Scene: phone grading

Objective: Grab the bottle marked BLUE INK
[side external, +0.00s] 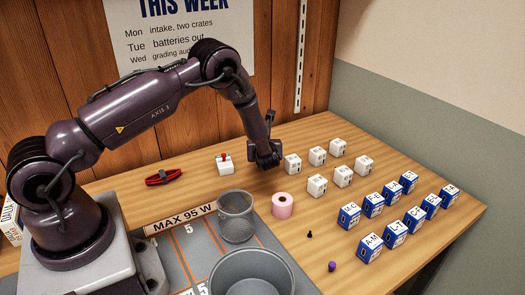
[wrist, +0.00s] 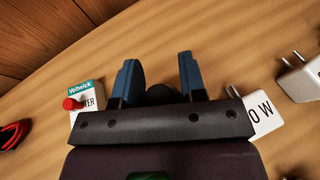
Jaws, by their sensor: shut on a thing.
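My gripper (side external: 266,161) is low over the back of the wooden table, between a small white box with a red knob and the white chargers. In the wrist view my gripper (wrist: 160,78) has its two blue fingers apart, with a dark rounded thing (wrist: 162,94) between them, low near the palm. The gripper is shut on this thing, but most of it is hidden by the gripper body. No label shows on it, so I cannot tell whether it is the BLUE INK bottle. I see no BLUE INK marking in either view.
The white box with the red knob (side external: 224,164) stands left of my gripper, several white chargers (side external: 317,185) right. A pink roll (side external: 282,206), mesh cup (side external: 236,216) and grey bin (side external: 251,276) are nearer. Blue-and-white boxes (side external: 372,247) stand at right. A red-and-black object (side external: 164,177) lies left.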

